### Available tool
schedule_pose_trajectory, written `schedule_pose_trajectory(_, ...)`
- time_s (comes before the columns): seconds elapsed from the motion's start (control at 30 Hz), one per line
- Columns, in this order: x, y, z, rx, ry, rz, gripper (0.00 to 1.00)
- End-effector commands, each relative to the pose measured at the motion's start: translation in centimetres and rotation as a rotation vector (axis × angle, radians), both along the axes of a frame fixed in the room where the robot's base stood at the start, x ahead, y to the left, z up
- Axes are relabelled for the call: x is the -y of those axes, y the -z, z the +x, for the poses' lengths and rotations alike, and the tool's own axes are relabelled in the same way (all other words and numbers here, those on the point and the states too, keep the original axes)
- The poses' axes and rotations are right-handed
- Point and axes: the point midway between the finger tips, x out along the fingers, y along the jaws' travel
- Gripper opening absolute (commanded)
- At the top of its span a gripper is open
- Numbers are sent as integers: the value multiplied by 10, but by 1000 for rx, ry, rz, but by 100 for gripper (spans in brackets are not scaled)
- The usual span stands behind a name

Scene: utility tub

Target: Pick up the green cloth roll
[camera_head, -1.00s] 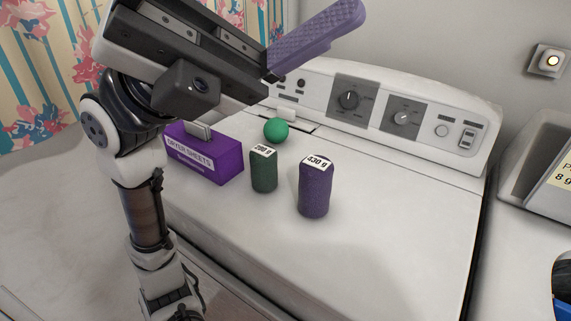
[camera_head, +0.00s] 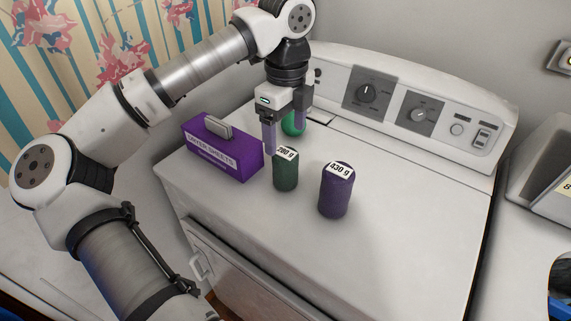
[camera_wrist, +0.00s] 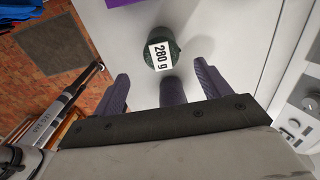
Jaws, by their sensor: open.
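The green cloth roll (camera_head: 285,172) stands upright on the white machine top, with a white label on its top end. It also shows in the wrist view (camera_wrist: 160,58), where the label reads 280 g. My gripper (camera_head: 287,128) points down just behind the roll and a little above it, its purple fingers spread and holding nothing. In the wrist view, the roll lies beyond the fingertips of my gripper (camera_wrist: 162,74), apart from them. One finger partly overlaps the roll's far upper edge in the head view.
A purple roll labelled 430 g (camera_head: 335,192) stands to the right. A purple dryer sheets box (camera_head: 222,150) lies to the left. A green ball (camera_head: 293,124) sits behind my fingers, partly hidden. The control panel (camera_head: 410,105) rises at the back. The front right top is clear.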

Motion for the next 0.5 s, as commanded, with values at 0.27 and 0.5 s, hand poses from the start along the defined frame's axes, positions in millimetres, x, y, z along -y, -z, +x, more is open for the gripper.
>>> schedule_pose_trajectory(0.27, 1, 45, 0, -1, 4, -6, 76)
schedule_pose_trajectory(0.5, 1, 60, 1, -1, 4, -7, 76)
